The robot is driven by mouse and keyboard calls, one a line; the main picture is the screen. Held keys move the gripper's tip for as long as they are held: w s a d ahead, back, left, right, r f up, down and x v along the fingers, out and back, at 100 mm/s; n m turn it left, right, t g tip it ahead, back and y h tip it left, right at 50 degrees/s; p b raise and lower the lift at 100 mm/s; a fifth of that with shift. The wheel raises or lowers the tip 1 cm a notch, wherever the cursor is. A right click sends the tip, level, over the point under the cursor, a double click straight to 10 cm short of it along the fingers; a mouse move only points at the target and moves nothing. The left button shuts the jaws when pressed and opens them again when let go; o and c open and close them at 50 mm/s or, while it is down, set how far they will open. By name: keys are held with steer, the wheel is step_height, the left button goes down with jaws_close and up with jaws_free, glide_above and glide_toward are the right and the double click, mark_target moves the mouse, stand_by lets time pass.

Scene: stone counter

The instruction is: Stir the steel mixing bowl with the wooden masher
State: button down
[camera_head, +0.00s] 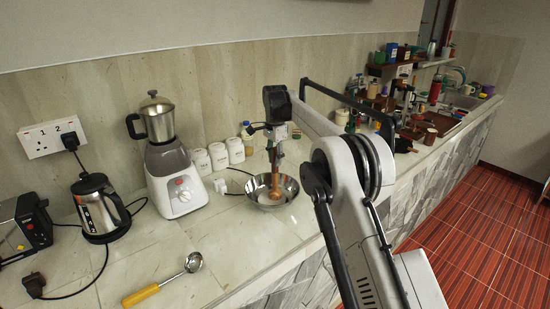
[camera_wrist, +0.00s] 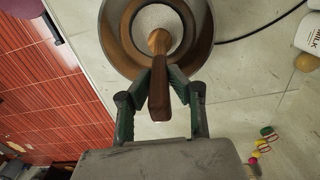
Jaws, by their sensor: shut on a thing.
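The steel mixing bowl (camera_head: 290,190) stands on the counter in the middle of the head view; in the wrist view the bowl (camera_wrist: 112,35) is cut off at the top edge. My gripper (camera_head: 276,152) is above the bowl, pointing down. In the wrist view my gripper (camera_wrist: 159,77) is shut on the handle of the wooden masher (camera_wrist: 159,95). The masher (camera_head: 275,182) stands roughly upright, its lower end inside the bowl. A pale, speckled round area (camera_wrist: 152,18) shows in the bowl; I cannot tell what it is. The masher's tip is hard to make out.
A blender (camera_head: 172,170) and white canisters (camera_head: 219,156) stand left of and behind the bowl. A kettle (camera_head: 97,207), a toaster (camera_head: 22,230) and a ladle with a yellow handle (camera_head: 165,281) are further left. Many items crowd the counter's right part. The front-left counter has free room.

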steer(key=shift+s+a+r, duration=0.2)
steer(key=shift+s+a, duration=0.35)
steer(key=shift+s, duration=0.1)
step_height(320, 180, up, 9)
steer(key=p, duration=0.4)
steer(key=shift+p, duration=0.35)
stand_by(0.6)
step_height(320, 180, up, 5)
steer(key=p, duration=0.3)
steer(key=shift+f, duration=0.1)
stand_by(0.6)
